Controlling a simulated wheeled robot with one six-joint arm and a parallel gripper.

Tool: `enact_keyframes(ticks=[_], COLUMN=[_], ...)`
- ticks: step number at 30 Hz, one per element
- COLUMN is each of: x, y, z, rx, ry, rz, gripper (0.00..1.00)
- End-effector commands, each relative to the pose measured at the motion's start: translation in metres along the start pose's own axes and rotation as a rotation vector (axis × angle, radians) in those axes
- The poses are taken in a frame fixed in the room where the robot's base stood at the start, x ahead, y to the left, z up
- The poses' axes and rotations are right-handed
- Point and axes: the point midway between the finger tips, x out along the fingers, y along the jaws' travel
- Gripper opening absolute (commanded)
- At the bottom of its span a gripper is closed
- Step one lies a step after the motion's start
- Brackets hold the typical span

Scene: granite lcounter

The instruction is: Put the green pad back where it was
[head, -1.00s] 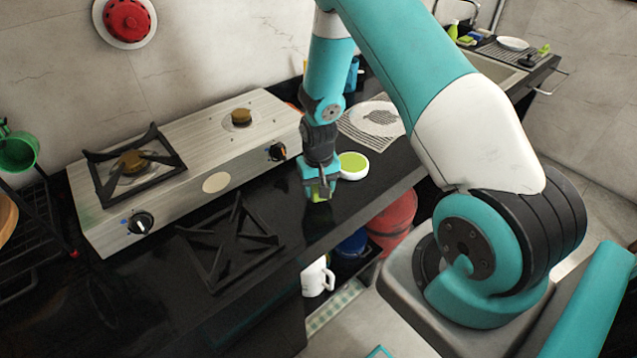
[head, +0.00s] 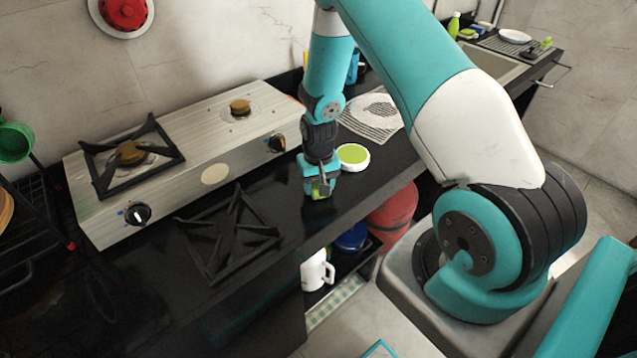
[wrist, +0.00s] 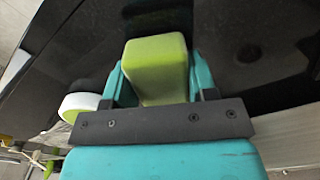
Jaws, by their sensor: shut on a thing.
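My gripper (head: 319,187) is over the black granite counter, to the right of the loose burner grate. It is shut on the green pad, a yellow-green block whose end shows below the fingers (head: 319,193). In the wrist view the green pad (wrist: 157,68) sits between the two teal fingers, over the dark counter. Whether the pad touches the counter is hard to tell. Other green items lie by the sink at the far right: a green bottle (head: 454,25) and a yellow-green item (head: 467,33).
A white round dish with a green top (head: 353,157) stands close behind my gripper. The loose black grate (head: 230,235) lies to the left, before the steel stove (head: 205,150). A striped mat (head: 372,122) lies behind. The counter's front edge is near.

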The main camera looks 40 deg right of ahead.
Motion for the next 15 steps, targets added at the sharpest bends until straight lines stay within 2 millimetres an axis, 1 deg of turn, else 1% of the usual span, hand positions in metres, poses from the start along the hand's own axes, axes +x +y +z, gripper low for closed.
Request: enact_keyframes(ticks=[8,9,11,12,13,15], x=[0.0066,0.0067,0.0059,0.0059,0.0059,0.0059], y=[0.0000,0.0000,0.0000,0.0000,0.0000,0.0000], z=[-0.0001,-0.0001,-0.0001,-0.0001,-0.0001,-0.0001], rx=[0.000,0.000,0.000,0.000,0.000,0.000], ry=[0.000,0.000,0.000,0.000,0.000,0.000], rz=[0.000,0.000,0.000,0.000,0.000,0.000], gripper=[0.22,0.54,0.68,0.77,0.82,0.82])
